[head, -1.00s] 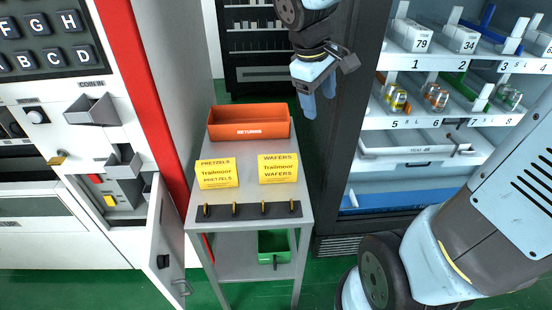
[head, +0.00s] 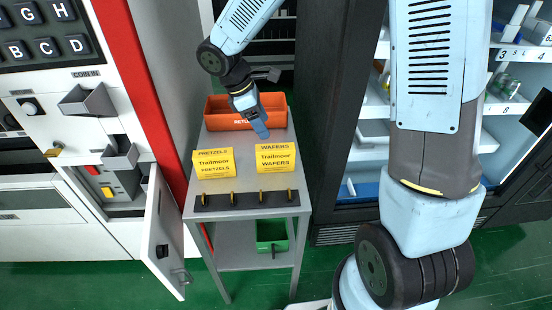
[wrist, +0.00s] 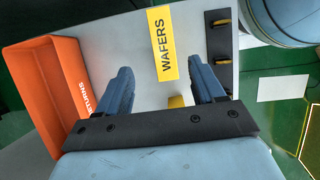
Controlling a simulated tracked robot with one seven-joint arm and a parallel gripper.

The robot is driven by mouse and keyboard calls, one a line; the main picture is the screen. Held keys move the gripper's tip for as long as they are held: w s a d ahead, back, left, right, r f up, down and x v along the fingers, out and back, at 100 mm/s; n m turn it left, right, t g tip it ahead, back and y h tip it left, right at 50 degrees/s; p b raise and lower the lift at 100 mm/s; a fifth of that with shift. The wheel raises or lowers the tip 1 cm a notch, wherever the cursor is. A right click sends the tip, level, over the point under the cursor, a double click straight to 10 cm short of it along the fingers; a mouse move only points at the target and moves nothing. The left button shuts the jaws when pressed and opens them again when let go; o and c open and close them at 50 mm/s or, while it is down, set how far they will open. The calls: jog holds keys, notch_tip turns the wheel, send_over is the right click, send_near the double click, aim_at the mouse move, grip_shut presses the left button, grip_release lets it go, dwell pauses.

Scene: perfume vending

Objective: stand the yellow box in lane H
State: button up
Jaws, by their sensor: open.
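Two yellow boxes stand side by side on a grey stand: the left one, marked PRETZELS (head: 213,163), and the right one, marked WAFERS (head: 276,157). My gripper (head: 262,134) is open and empty, its blue fingers pointing down between the orange bin and the WAFERS box. In the wrist view, the WAFERS label (wrist: 162,44) shows ahead of and between the spread fingers (wrist: 158,66). A small yellow patch (wrist: 176,101) there is partly hidden by my gripper; I cannot tell which box it belongs to. Lane H is not identifiable; H shows only on a keypad key (head: 62,10).
An orange RETURNS bin (head: 245,115) sits at the back of the stand. A dark strip with several hooks (head: 247,199) lies along its front. A green bin (head: 272,235) is on the lower shelf. An open small door (head: 163,235) stands at left, a lit shelved cabinet (head: 505,95) at right.

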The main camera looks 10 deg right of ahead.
aim_at(274, 147)
jog(key=x, duration=0.7)
jog(key=shift+x, duration=2.65)
jog(key=shift+s+a+f, duration=0.2)
jog(key=shift+f, duration=0.05)
jog(key=shift+c, duration=0.2)
jog(key=c, duration=1.2)
jog(key=shift+r, duration=0.1)
